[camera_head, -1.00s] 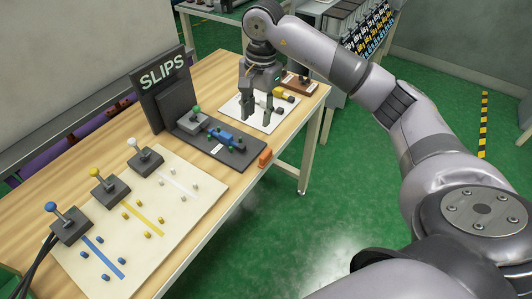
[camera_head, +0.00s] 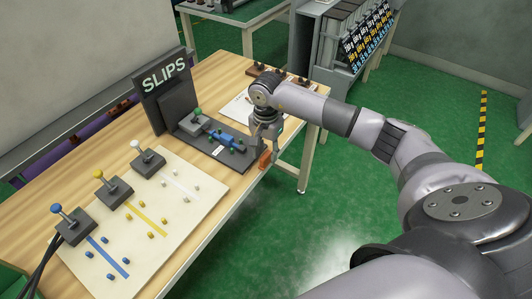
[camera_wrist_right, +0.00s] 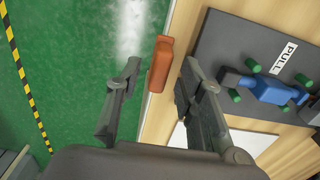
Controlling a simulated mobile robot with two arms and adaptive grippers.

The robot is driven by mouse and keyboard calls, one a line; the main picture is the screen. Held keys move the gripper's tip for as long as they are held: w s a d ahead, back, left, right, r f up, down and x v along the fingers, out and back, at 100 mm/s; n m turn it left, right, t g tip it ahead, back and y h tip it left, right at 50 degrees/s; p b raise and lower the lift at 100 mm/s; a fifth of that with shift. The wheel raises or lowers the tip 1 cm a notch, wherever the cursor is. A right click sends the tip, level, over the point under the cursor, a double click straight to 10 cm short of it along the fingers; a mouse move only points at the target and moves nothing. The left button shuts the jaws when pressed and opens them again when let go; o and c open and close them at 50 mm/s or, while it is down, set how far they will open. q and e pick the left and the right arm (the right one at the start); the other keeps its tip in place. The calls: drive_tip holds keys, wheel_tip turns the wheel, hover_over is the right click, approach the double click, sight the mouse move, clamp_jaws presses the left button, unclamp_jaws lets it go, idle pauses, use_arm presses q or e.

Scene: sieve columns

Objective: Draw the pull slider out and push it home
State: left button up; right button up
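A dark plate (camera_head: 240,156) on the table bears a white PULL label (camera_wrist_right: 284,62). A blue piece (camera_head: 224,138) lies on it among several green pegs, and it also shows in the wrist view (camera_wrist_right: 272,90). A small orange block (camera_head: 265,159) stands near the table's edge beyond the plate's end, apart from the blue piece. My right gripper (camera_head: 266,143) is just above it, pointing down. In the wrist view the open, empty fingers (camera_wrist_right: 155,95) lie to either side of the orange block (camera_wrist_right: 158,62). Whether they reach down to its height I cannot tell. My left gripper is out of view.
A SLIPS sign (camera_head: 164,85) stands behind the plate. A cream board (camera_head: 190,208) with levers, coloured strips and pegs lies to the left. A white sheet (camera_head: 236,109) lies beyond, partly hidden by my arm. The green floor (camera_head: 290,215) is clear.

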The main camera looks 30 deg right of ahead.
drive_tip(key=shift+f, duration=0.9)
clamp_jaws()
